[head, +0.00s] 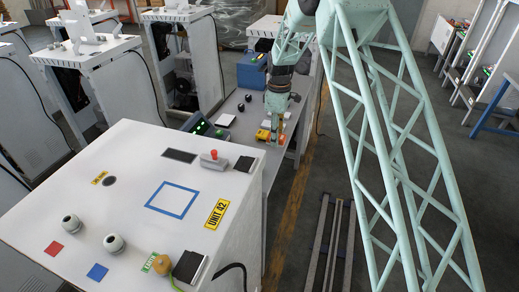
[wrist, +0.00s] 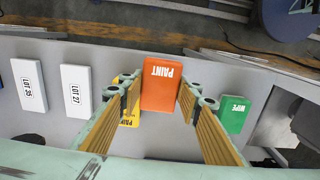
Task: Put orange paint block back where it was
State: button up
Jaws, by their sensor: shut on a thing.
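The orange paint block (wrist: 160,72), labelled PAINT, is between the two fingers of my gripper (wrist: 160,98) in the wrist view. The gripper is shut on its sides. In the head view my gripper (head: 275,128) points down over the grey bench beyond the white cabinet. The block's underside is hidden, so I cannot tell whether it touches the bench. A yellow block (wrist: 130,118) lies just left of the orange one, partly hidden by the left finger.
A green WIPE block (wrist: 234,114) lies to the right. White blocks LOT 27 (wrist: 76,90) and LOT 35 (wrist: 29,84) lie to the left. In the head view the white UNIT 42 cabinet (head: 135,190) stands in front, and a blue box (head: 252,70) stands behind.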

jog(key=s+a, duration=0.1)
jog(key=a, duration=0.1)
jog(key=s+a, duration=0.1)
jog(key=a, duration=0.3)
jog(key=shift+s+a+f, duration=0.1)
jog(key=shift+s+f, duration=0.2)
jog(key=shift+s, duration=0.1)
jog(key=shift+s+a, duration=0.2)
jog(key=shift+a, duration=0.25)
jog(key=shift+s+a+f, duration=0.1)
jog(key=shift+a+f, duration=0.1)
jog(key=shift+f, duration=1.65)
jog(key=o, duration=0.9)
jog(key=shift+f, duration=0.1)
